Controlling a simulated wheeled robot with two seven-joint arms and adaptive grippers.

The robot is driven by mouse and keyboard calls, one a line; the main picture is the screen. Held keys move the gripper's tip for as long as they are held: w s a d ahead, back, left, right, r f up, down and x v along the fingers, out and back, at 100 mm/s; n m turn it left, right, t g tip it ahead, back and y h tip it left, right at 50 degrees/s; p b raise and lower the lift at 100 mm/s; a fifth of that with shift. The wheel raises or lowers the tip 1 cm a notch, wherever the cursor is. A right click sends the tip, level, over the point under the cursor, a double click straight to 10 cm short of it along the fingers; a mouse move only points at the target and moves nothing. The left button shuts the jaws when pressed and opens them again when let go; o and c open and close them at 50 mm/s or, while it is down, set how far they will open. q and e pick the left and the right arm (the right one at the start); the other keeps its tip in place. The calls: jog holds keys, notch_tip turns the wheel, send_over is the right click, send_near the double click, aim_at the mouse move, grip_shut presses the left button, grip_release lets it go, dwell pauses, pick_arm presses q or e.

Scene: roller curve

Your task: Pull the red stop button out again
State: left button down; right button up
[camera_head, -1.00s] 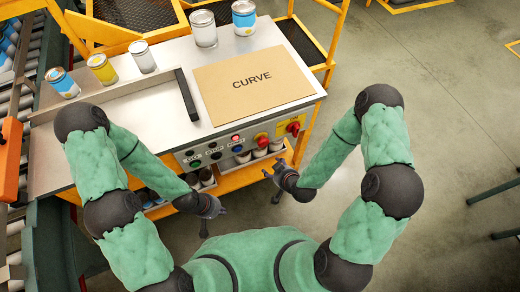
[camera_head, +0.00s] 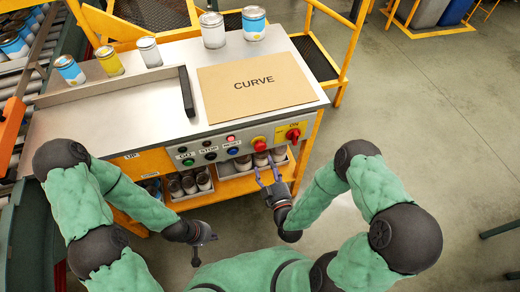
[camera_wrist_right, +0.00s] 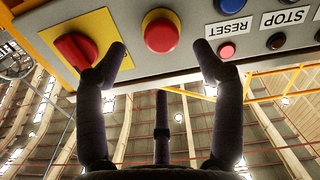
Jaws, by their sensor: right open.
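The red stop button (camera_head: 260,144) is a red mushroom head on a yellow collar on the front panel of the workbench. In the right wrist view the red stop button (camera_wrist_right: 160,33) lies ahead, between and beyond my fingertips. My right gripper (camera_head: 269,173) is open and empty, just below and in front of the button, apart from it. Its spread fingers also show in the right wrist view (camera_wrist_right: 162,58). My left gripper (camera_head: 200,250) hangs low in front of the bench, away from the panel; its finger opening is too small to judge.
A red rotary switch (camera_head: 293,134) on a yellow plate sits right of the button. Labelled GO, STOP and RESET buttons (camera_head: 208,150) lie to its left. A cardboard sheet (camera_head: 255,100) marked CURVE and several cans stand on the bench top. Bins with cans sit below the panel.

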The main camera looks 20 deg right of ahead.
aim_at(261, 150)
jog(key=w, duration=0.4)
jog(key=w+b, duration=0.1)
jog(key=w, duration=0.3)
jog(key=shift+w+a+b, duration=0.2)
jog(key=shift+w+b, duration=0.1)
jog(key=shift+w, duration=0.1)
